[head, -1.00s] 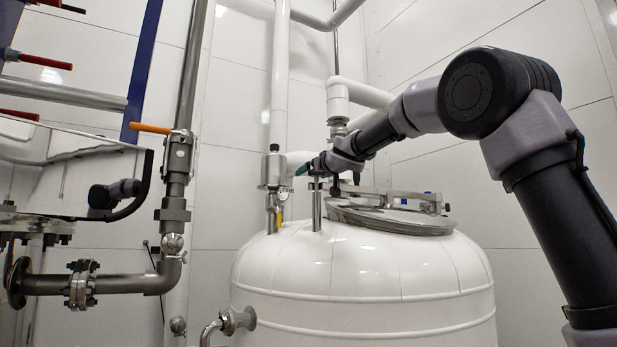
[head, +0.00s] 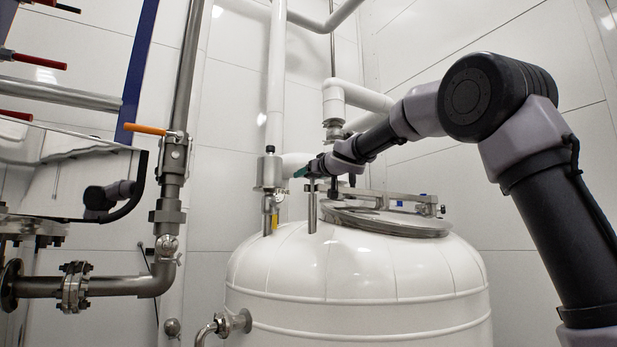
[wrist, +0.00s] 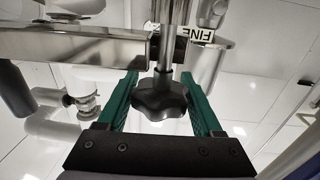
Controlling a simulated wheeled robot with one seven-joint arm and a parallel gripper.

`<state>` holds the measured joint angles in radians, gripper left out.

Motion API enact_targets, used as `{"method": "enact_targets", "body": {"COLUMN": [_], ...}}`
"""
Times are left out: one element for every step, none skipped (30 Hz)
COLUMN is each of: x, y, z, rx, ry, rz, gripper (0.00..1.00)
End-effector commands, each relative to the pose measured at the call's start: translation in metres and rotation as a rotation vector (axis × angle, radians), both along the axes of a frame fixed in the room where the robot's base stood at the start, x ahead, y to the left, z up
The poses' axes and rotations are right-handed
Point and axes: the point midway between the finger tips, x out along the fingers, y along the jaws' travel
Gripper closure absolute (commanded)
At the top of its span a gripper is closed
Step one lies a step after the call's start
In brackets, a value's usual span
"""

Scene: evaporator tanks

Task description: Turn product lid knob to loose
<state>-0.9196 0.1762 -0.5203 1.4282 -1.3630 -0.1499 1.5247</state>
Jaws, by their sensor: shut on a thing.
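The product lid knob (wrist: 160,97) is a black star-shaped knob on a metal rod, in the middle of the wrist view. My gripper (wrist: 160,84) has green fingers on either side of the knob and is shut on it. In the head view my gripper (head: 312,168) is small, at the near-left side of the round metal lid (head: 390,222) on the white tank (head: 360,265). The knob cannot be made out clearly there.
A metal post (head: 312,212) and a valve fitting (head: 268,175) on a white pipe stand close to my gripper. A metal bar frame (head: 390,198) spans the lid. Pipes with an orange-handled valve (head: 145,129) stand at the left.

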Motion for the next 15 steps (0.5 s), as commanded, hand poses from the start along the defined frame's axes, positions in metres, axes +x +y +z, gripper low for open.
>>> {"method": "enact_targets", "body": {"x": [0.0010,0.0010,0.0008,0.0008,0.0007,0.0003,0.0001,-0.0001,-0.0005,-0.0007,-0.0011,-0.0012,-0.0016,-0.0020,-0.0027], "y": [-0.0024,-0.0025,-0.0022,-0.0021,-0.0019,-0.0012,-0.0012,-0.0009,-0.0002,0.0003,0.0010,0.0011,0.0019,0.0023,0.0029], "z": [0.0001,0.0001,0.0000,0.0000,0.0000,0.0001,0.0001,0.0000,-0.0001,-0.0004,-0.0006,-0.0009,-0.0011,-0.0009,-0.0007], "rx": [0.001,0.001,0.000,0.000,0.001,0.000,0.001,0.000,0.000,0.000,0.000,0.000,-0.001,-0.001,0.000], "ry": [0.001,0.001,0.000,0.000,0.001,0.000,0.001,0.000,0.000,0.000,0.001,0.001,0.002,0.000,0.001], "rz": [0.015,0.027,0.045,0.060,0.074,0.096,0.112,0.129,0.153,0.172,0.192,0.218,0.240,0.263,0.294], "gripper": [0.88,0.88,0.88,0.88,0.88,0.88,0.88,0.88,0.88,0.88,0.88,0.88,0.88,0.88,0.88]}}
